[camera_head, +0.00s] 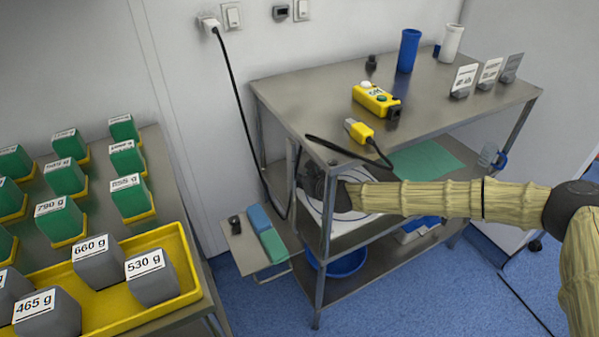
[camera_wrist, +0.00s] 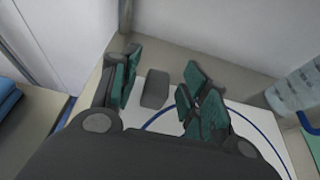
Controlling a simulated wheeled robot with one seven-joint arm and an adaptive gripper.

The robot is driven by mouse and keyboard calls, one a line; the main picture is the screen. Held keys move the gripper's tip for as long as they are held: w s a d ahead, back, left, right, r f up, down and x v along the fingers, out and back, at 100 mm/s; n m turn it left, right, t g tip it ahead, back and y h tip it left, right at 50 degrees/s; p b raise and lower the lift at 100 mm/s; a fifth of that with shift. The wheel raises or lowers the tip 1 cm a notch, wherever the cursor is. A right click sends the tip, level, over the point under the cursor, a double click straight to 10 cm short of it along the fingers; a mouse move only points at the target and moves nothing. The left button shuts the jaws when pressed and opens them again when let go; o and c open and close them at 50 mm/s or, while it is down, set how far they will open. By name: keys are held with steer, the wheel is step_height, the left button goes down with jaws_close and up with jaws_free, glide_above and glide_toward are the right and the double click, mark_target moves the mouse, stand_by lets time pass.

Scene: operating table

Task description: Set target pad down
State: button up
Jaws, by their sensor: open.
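A white pad (camera_head: 314,211) marked with dark rings lies flat on the middle shelf of the metal table, partly hidden by my arm. I take it as the target pad. It also shows in the wrist view (camera_wrist: 245,118), where a blue ring arc crosses it. My gripper (camera_head: 325,182) reaches in under the tabletop at the shelf's left end. In the wrist view its green-padded fingers (camera_wrist: 161,70) stand apart over the pad. A small dark grey block (camera_wrist: 155,90) shows in the gap between them; I cannot tell whether it touches either finger.
The metal tabletop (camera_head: 310,95) and table legs stand close around my arm. A green mat (camera_head: 428,158) and a clear jug (camera_head: 489,155) are to the right on the shelf. A small side shelf (camera_head: 240,245) holds blue and green boxes. A yellow tray (camera_head: 190,262) holds grey weights.

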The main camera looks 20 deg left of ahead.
steer(key=p+v, duration=0.1)
steer(key=v, duration=0.8)
steer(key=shift+s+d+r, duration=0.15)
steer(key=shift+d, duration=0.05)
